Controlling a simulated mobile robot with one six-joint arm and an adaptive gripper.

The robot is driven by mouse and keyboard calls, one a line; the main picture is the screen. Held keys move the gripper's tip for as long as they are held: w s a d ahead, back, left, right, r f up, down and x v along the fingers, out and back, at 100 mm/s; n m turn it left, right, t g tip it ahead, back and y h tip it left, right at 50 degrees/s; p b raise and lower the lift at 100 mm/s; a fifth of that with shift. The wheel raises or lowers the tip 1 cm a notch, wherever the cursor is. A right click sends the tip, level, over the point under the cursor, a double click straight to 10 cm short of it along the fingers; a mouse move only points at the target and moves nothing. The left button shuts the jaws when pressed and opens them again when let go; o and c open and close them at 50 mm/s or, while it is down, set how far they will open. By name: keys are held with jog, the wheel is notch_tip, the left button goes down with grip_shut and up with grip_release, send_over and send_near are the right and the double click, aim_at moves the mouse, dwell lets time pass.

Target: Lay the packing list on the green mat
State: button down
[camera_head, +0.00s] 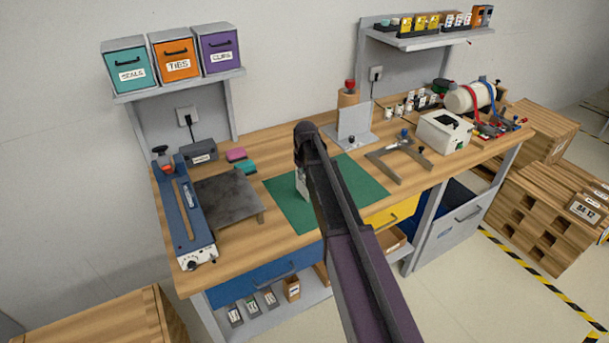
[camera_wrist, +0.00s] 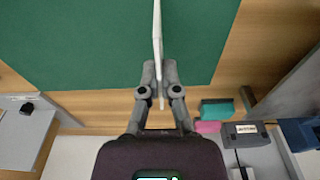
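The green mat (camera_head: 368,182) lies flat on the wooden workbench, partly hidden behind my arm. It fills much of the wrist view (camera_wrist: 80,45). A thin white sheet, which looks like the packing list (camera_wrist: 157,28), stands edge-on between my two fingers. Its printed face cannot be read. In the head view the white sheet (camera_head: 302,186) hangs upright over the mat's left half. My gripper (camera_wrist: 159,72) is shut on it, pointing down above the mat. In the head view my wrist hides most of the fingers. I cannot tell whether the sheet's lower edge touches the mat.
A dark plate (camera_head: 228,202) and blue sealer (camera_head: 183,215) stand left of the mat. Pink (camera_head: 236,154) and teal (camera_head: 246,167) blocks lie behind its left side. An upright grey plate (camera_head: 354,122) stands behind it, a metal bracket (camera_head: 400,160) to the right.

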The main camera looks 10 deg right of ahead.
jog(key=shift+f, duration=0.25)
jog(key=c, duration=0.8)
grip_release()
jog(key=shift+r, duration=0.25)
notch_tip(320, 180, up, 12)
jog(key=s+p, duration=0.1)
jog(key=p, duration=1.1)
jog(key=shift+s+d, duration=0.2)
jog(key=shift+d, duration=0.05)
jog(key=shift+r, duration=0.1)
jog(key=shift+s, duration=0.1)
